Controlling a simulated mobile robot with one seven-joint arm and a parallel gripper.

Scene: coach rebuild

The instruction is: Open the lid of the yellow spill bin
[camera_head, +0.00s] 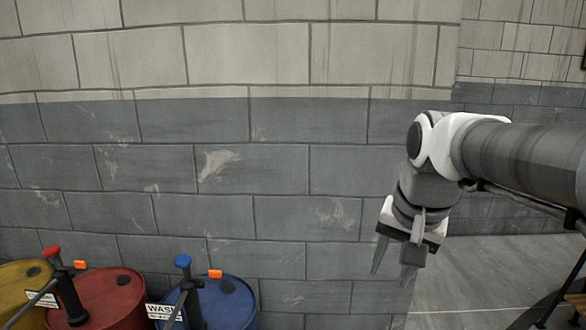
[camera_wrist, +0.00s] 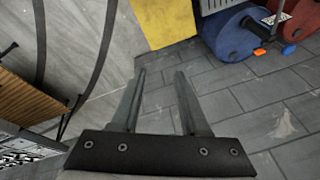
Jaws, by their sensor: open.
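A flat yellow surface (camera_wrist: 165,22) shows at the top of the wrist view, beside a blue drum. It may be part of the yellow spill bin, but it is cut off by the frame edge, and I cannot make out a lid or handle. My gripper (camera_head: 392,274) points down in front of the grey block wall at the right of the head view. Its two fingers are apart and empty in the wrist view (camera_wrist: 160,73), and the yellow surface lies beyond the tips, not touching them.
A yellow drum (camera_head: 14,290), a red drum (camera_head: 105,297) and a blue drum (camera_head: 228,300) with pump fittings line the wall at lower left. The blue drum (camera_wrist: 225,38) also shows in the wrist view. A slatted wooden thing (camera_wrist: 30,75) is at left there.

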